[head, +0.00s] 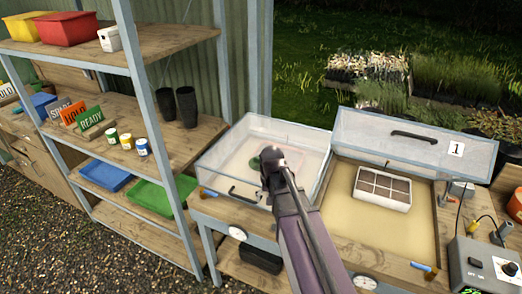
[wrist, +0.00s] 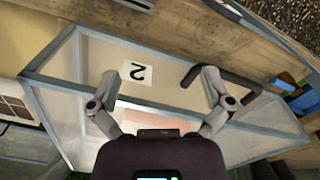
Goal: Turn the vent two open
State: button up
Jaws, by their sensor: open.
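Vent two is a clear, grey-framed lid (head: 225,160) on the left frame of the bench, and it looks shut. In the wrist view the lid (wrist: 80,75) carries a white label with an upside-down 2 (wrist: 137,72). Its black bar handle (wrist: 240,87) lies by the right finger; the handle also shows at the lid's front edge in the head view (head: 245,198). My gripper (wrist: 160,100) is open and empty above the lid, with its fingers apart. I cannot tell whether the right finger touches the handle. My gripper (head: 272,170) hides part of the lid in the head view.
A second lid labelled 1 (head: 415,140) stands raised on the right, over a seed tray (head: 383,188). A control box (head: 485,265) stands at the bench's right end. A shelf rack (head: 140,45) with trays and pots stands at left. Round dials sit on the bench front.

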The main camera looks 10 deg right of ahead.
jog(key=w+r+m+p, duration=0.5)
jog(key=w+r+p, duration=0.9)
jog(key=w, duration=0.6)
notch_tip(320, 180, up, 2)
jog(key=shift+p, duration=0.3)
jog(key=shift+f, duration=0.15)
notch_tip(320, 180, down, 14)
jog(key=b, duration=1.4)
jog(key=shift+r, duration=0.25)
jog(key=c, duration=1)
